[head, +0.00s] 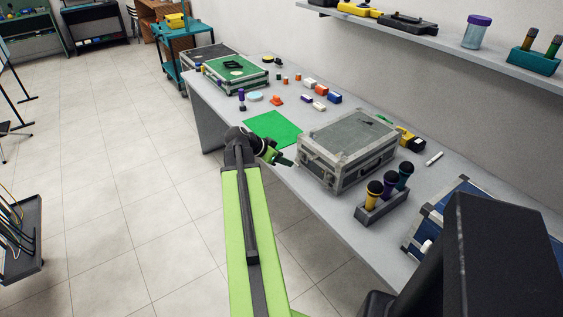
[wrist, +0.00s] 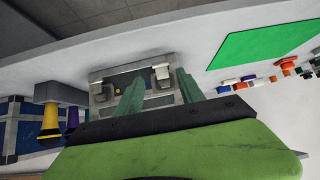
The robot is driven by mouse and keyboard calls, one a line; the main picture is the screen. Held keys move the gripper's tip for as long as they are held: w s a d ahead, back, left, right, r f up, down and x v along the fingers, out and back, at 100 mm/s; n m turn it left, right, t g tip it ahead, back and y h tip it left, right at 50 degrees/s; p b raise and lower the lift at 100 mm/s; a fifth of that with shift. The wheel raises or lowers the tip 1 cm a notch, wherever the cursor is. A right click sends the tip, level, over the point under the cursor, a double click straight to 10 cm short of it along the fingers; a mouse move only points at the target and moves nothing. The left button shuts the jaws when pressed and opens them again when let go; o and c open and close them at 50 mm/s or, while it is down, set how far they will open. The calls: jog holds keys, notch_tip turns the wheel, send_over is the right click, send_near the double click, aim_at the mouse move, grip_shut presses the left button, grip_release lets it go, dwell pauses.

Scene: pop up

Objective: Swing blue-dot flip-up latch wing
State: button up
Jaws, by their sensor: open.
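A grey hard case (head: 345,150) with metal edges stands closed on the table, right of my gripper (head: 288,161) in the head view. In the wrist view the case (wrist: 130,71) shows beyond and between my two green fingers (wrist: 158,86), which are spread with nothing between them. A small yellow dot (wrist: 118,91) shows on its front, near the left finger. A latch-like fitting (wrist: 162,74) sits near the right finger.
A green mat (head: 274,128) lies left of the case. A holder with several knobbed handles (head: 381,208) stands to its right, and a blue case (head: 433,222) farther right. A green case (head: 235,74) and small coloured blocks lie farther back.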

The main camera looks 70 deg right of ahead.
aim_at(295, 164)
jog(key=shift+s+d+f+b, duration=0.2)
jog(key=shift+d+f+b, duration=0.2)
jog(key=shift+f+b, duration=0.2)
jog(key=b+x, duration=0.4)
jog(key=x, duration=0.3)
jog(key=shift+b, duration=0.35)
jog(key=shift+c, duration=0.2)
jog(key=shift+w+a+r, duration=0.1)
jog(key=shift+r, duration=0.2)
jog(key=shift+c, duration=1.1)
jog(key=c, duration=0.6)
jog(key=shift+w+a+r+p, duration=0.2)
jog(key=shift+a+r+p, duration=0.05)
jog(key=shift+a+p, duration=0.2)
jog(key=shift+c, duration=0.3)
jog(key=shift+o, duration=0.2)
jog(key=shift+w+a+r+p, duration=0.25)
jog(key=shift+a+p, duration=0.05)
jog(key=shift+r, duration=0.1)
jog(key=shift+c, duration=0.2)
